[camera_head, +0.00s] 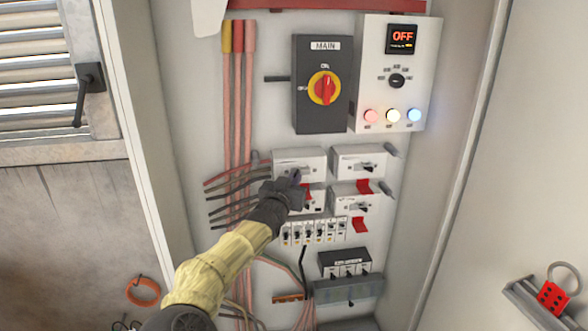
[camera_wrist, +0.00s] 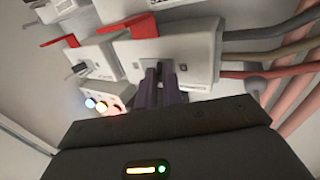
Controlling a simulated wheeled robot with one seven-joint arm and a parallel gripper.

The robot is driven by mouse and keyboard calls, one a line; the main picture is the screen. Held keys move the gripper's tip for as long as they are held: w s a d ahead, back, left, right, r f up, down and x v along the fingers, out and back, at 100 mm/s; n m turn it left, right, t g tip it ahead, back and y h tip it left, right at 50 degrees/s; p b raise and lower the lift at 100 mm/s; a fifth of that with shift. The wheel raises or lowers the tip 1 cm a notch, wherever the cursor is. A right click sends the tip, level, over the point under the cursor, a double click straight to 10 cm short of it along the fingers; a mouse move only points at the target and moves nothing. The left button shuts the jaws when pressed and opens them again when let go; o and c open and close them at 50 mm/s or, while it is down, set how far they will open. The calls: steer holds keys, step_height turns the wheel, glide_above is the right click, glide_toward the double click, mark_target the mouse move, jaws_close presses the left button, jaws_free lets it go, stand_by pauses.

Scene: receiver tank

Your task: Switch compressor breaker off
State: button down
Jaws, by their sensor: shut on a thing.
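My gripper (camera_head: 297,177) reaches into the cabinet at the upper left breaker (camera_head: 312,158), a white box with a dark switch lever. In the wrist view my dark fingers (camera_wrist: 161,84) are close together at the front of this breaker (camera_wrist: 205,48), shut on its lever. The lever is mostly hidden by the fingers, so its position cannot be told. Another white breaker (camera_head: 372,153) is to the right and one more (camera_head: 347,197) is below that; a lower left one is partly behind my gripper. The labels are too small to read, so I cannot tell which is the compressor's.
Red tabs (camera_head: 363,186) hang by the breakers. Above are the MAIN switch (camera_head: 312,110) and a control panel (camera_head: 425,80) whose display reads OFF, with lit lamps. Dark cables (camera_head: 228,193) run left of my gripper. Small breakers (camera_head: 312,232) sit in a row below.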

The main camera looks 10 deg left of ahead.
steer(key=shift+a+h+p, duration=0.1)
steer(key=shift+h+p, duration=0.2)
steer(key=shift+p, duration=0.45)
steer(key=c, duration=1.5)
jaws_free()
steer(key=shift+w, duration=0.1)
steer(key=shift+c, duration=0.2)
steer(key=b+v, duration=0.4)
steer(key=v, duration=1.3)
steer(key=shift+s+b, duration=0.2)
steer(key=shift+b, duration=0.1)
